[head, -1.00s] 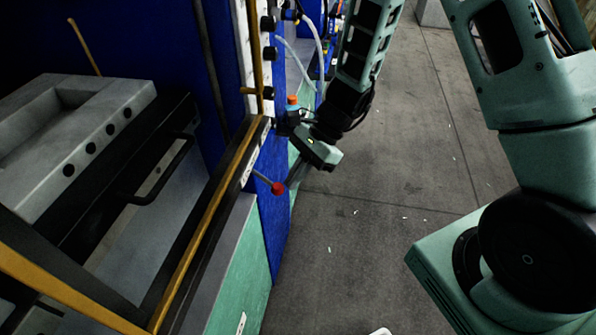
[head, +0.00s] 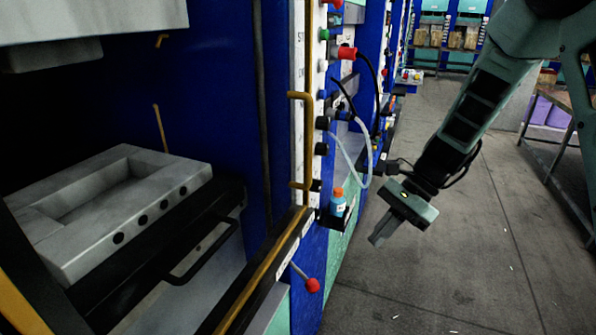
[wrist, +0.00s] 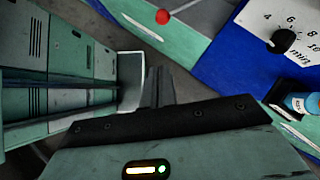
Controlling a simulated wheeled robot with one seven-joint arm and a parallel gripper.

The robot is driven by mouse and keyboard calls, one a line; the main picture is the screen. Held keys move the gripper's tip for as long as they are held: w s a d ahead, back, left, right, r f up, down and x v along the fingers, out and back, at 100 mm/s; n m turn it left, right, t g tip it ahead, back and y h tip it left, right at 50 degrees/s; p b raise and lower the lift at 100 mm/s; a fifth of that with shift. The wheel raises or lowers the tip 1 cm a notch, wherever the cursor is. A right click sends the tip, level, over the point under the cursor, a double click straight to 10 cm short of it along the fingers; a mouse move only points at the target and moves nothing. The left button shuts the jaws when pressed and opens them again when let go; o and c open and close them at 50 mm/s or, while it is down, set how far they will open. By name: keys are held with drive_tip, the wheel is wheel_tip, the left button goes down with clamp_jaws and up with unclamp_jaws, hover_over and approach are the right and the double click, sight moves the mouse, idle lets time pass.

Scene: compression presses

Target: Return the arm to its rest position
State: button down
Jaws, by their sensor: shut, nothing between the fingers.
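My gripper (head: 378,240) hangs at the end of my arm over the open floor, just right of the press in the head view. Its fingers are together with nothing between them.
The blue press (head: 225,120) with a grey mould (head: 130,185) fills the left. A small blue bottle (head: 338,205) with an orange cap sits in a holder near my gripper. Hoses and knobs line the panel. The floor (head: 470,260) is clear; a table stands at right.

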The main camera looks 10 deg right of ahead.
drive_tip(key=s+a+r+n+h, duration=0.3)
drive_tip(key=s+a+n, duration=0.3)
drive_tip(key=s+n, duration=0.4)
drive_tip(key=s+a+r+n+t+h, duration=0.1)
drive_tip(key=s+a+r+n+h, duration=0.2)
drive_tip(key=s+a+n, duration=0.4)
drive_tip(key=s+n+h, duration=0.1)
drive_tip(key=s+n, duration=0.2)
drive_tip(key=n, duration=0.3)
drive_tip(key=shift+s+r+n, duration=0.3)
drive_tip(key=shift+n, duration=0.1)
